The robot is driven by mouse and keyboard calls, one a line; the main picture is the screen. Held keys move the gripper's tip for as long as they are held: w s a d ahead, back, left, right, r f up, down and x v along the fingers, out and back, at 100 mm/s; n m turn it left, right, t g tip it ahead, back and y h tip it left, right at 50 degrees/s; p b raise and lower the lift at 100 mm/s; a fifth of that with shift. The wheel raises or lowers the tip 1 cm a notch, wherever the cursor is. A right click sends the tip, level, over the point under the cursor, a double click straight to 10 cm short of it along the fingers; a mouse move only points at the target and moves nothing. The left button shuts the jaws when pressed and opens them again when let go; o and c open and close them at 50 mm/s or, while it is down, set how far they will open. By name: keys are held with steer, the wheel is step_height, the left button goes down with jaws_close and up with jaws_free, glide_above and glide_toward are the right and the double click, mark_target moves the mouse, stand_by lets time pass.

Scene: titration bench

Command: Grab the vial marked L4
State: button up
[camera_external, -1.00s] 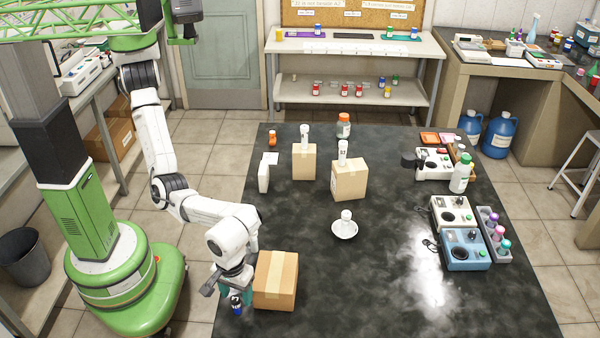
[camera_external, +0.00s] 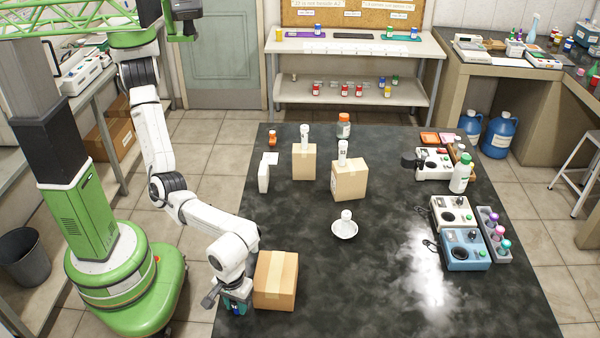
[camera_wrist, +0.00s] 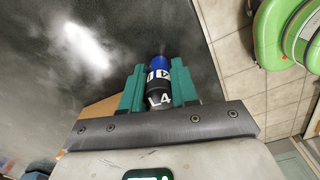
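The vial marked L4 (camera_wrist: 158,88) is dark with a blue cap and white label patches, and "L4" is readable in the wrist view. My gripper (camera_wrist: 159,78) has its green fingers on either side of the vial. A narrow gap seems to show beside the cap, and firm contact is not visible. In the external view my gripper (camera_external: 236,303) is low at the near left corner of the black table, with the vial mostly hidden between its fingers.
A cardboard box (camera_external: 275,281) stands close to the right of my gripper. Two more boxes (camera_external: 304,163) (camera_external: 349,181) carry white-topped vials farther back.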

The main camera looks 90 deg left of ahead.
jaws_close()
steer(key=shift+r, duration=0.1)
